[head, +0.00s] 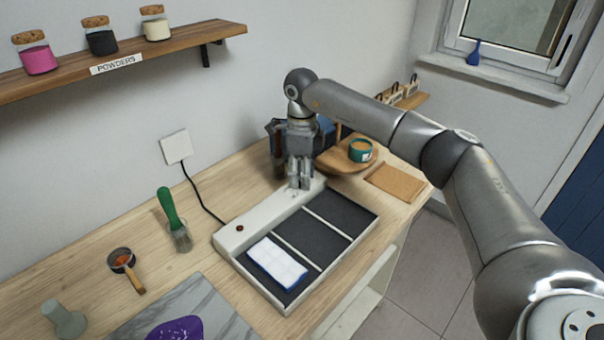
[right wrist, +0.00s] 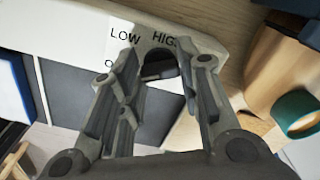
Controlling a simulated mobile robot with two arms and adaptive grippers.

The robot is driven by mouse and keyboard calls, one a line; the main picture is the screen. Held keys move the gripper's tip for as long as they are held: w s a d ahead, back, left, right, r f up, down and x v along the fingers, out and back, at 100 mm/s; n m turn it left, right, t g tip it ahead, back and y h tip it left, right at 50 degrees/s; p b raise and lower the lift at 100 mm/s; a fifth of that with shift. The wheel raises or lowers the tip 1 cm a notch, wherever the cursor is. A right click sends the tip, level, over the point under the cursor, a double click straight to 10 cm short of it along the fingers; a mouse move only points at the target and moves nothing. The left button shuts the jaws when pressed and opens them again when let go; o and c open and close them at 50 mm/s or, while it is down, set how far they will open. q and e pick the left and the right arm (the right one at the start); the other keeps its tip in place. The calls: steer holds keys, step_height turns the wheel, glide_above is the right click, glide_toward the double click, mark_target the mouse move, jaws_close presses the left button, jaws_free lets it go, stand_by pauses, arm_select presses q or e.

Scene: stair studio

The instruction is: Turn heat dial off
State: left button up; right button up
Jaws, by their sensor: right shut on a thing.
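The heating unit (head: 232,240) is a long white box with dark panels, standing on the wooden bench. My right gripper (head: 300,184) points down at the far end of its white control strip. In the right wrist view the labels "LOW" (right wrist: 122,38) and "HIGH" (right wrist: 164,39), partly covered, show on the strip, with part of another label below. The heat dial (right wrist: 158,68) is a dark piece between my right fingertips (right wrist: 160,60), mostly hidden by them. The right gripper is shut on it. The dial's exact setting cannot be told. My left gripper is not in view.
A white-and-blue block (head: 276,265) lies on the unit's near panel. A green-handled brush (head: 170,215) and a strainer (head: 124,262) are to the left. A round wooden board (head: 335,163) with a teal tin (head: 360,150) stands behind right. A cable runs to the wall plate (head: 176,146).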

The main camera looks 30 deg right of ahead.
stand_by(0.5)
steer(key=o, duration=1)
step_height(320, 180, up, 12)
stand_by(0.3)
